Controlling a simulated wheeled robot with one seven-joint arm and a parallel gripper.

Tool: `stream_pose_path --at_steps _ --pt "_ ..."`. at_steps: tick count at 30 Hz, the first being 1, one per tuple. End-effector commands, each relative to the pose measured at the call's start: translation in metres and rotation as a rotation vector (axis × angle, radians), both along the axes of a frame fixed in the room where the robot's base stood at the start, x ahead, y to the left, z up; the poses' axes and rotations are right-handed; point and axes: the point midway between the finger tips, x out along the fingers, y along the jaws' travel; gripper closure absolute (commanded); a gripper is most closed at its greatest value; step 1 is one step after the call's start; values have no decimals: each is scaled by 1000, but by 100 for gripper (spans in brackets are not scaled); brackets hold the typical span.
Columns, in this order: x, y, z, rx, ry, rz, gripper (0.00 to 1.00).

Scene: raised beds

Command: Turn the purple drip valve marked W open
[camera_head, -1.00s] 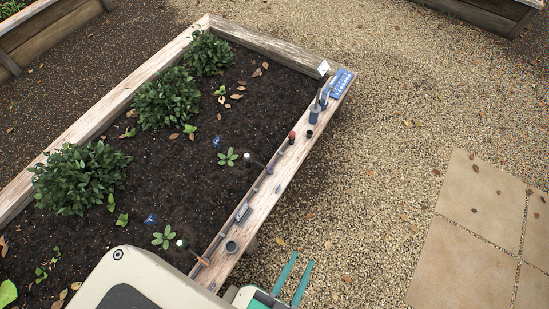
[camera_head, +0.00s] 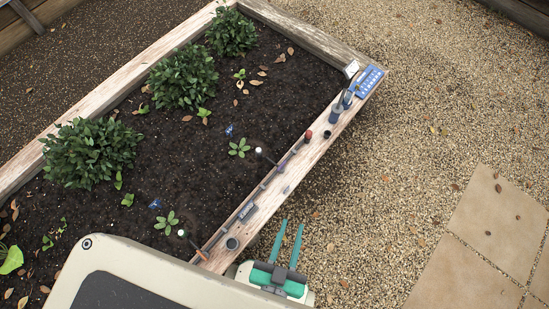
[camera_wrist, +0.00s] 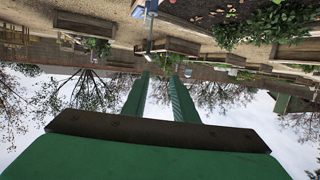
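The drip line runs along the near wooden rim (camera_head: 318,147) of the raised bed in the head view. A small purplish piece (camera_head: 283,163) on it may be the purple valve; its handle position and any W mark are too small to tell. A blue tag (camera_head: 229,130) and another blue tag (camera_head: 155,203) stand in the soil, their marks unreadable. My gripper (camera_head: 292,224) is outside the rim, over the gravel, with its two green fingers apart and empty. The fingers also show apart in the wrist view (camera_wrist: 159,77), with nothing between them.
Leafy bushes (camera_head: 88,152) fill the bed's far side. Gravel (camera_head: 420,130) to the right is open.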

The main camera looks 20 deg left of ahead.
Motion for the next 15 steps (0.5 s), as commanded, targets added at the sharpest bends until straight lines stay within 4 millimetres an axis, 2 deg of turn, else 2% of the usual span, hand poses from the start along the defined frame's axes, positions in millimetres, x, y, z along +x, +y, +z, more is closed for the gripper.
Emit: stream_pose_path --at_steps 5,9,15 --pt "28 -10 -62 -2 106 21 74" --pt "58 -22 -120 -2 223 20 74" --pt "107 -37 -189 5 385 -12 74"
